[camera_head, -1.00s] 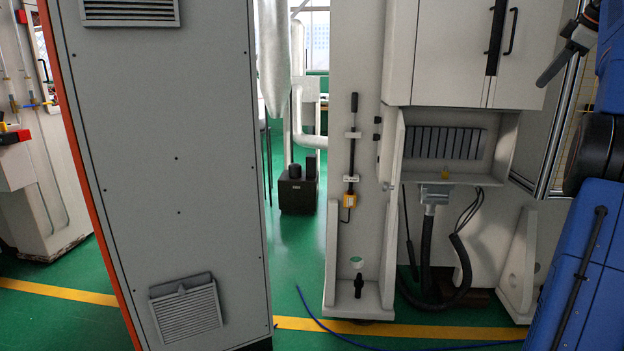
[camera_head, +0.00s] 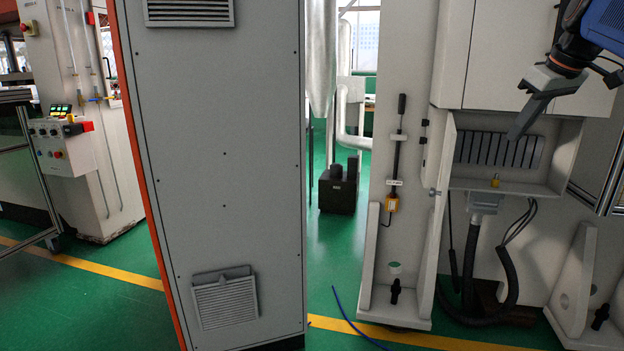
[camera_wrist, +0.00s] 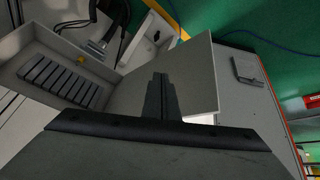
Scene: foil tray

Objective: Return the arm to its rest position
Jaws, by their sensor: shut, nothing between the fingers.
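My gripper (camera_head: 516,134) shows at the upper right of the head view, at the end of my blue and black arm. Its grey fingers point down and to the left, and appear in front of the white cabinet. In the wrist view my gripper (camera_wrist: 160,80) is shut with nothing between its fingers. No foil tray can be made out in these frames.
A tall grey cabinet (camera_head: 220,140) with a vent stands left of centre. The white machine's open recess (camera_head: 500,155) has a slotted panel, with hoses below it. A control box (camera_head: 62,145) is at the far left. Green floor (camera_head: 335,260) shows between the cabinets.

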